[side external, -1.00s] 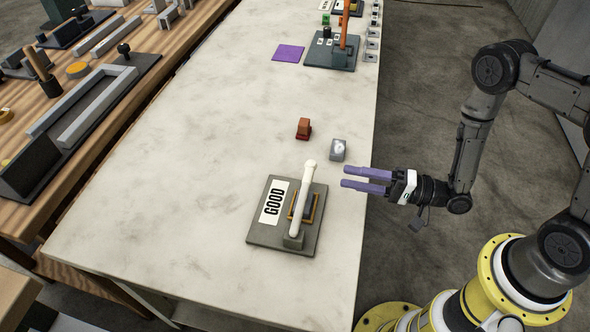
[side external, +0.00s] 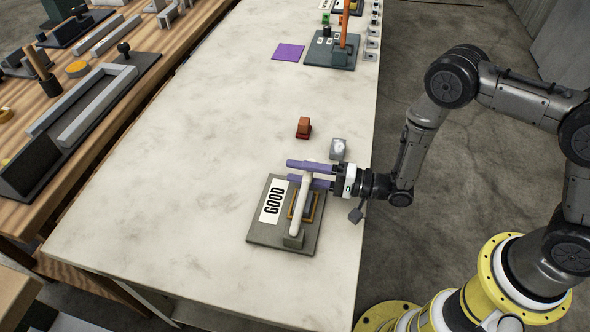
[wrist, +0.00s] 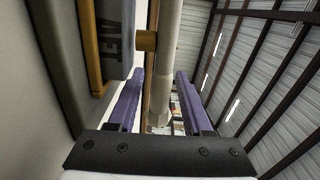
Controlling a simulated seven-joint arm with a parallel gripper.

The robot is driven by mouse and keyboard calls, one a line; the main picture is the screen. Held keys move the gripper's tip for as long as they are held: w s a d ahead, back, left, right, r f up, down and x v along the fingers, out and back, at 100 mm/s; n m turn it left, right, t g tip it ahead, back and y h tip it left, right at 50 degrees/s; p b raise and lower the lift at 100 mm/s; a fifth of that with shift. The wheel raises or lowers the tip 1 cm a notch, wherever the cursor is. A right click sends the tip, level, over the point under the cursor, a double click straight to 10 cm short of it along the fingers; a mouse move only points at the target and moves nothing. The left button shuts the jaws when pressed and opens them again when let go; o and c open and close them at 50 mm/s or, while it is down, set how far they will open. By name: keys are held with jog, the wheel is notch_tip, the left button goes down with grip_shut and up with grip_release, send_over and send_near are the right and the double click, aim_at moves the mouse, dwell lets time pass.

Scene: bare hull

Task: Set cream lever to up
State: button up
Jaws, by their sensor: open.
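The cream lever (side external: 299,212) rises from a grey base plate (side external: 262,237) on the white table, beside a label reading "GOOD". In the side view it leans away from its pivot toward the far end of the table. My gripper (side external: 308,173) is open at the lever's upper part, its purple fingers pointing left across it. In the wrist view the cream lever (wrist: 168,65) runs between the two purple fingers (wrist: 160,100), with space visible beside it. I cannot tell whether either finger touches it.
A purple mat (side external: 288,52) and an orange-lever plate (side external: 330,62) lie farther up the table (side external: 190,190). The table left of the plate is clear.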

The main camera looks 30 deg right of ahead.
jog(key=shift+w+a, duration=0.4)
grip_shut()
dwell(1.3)
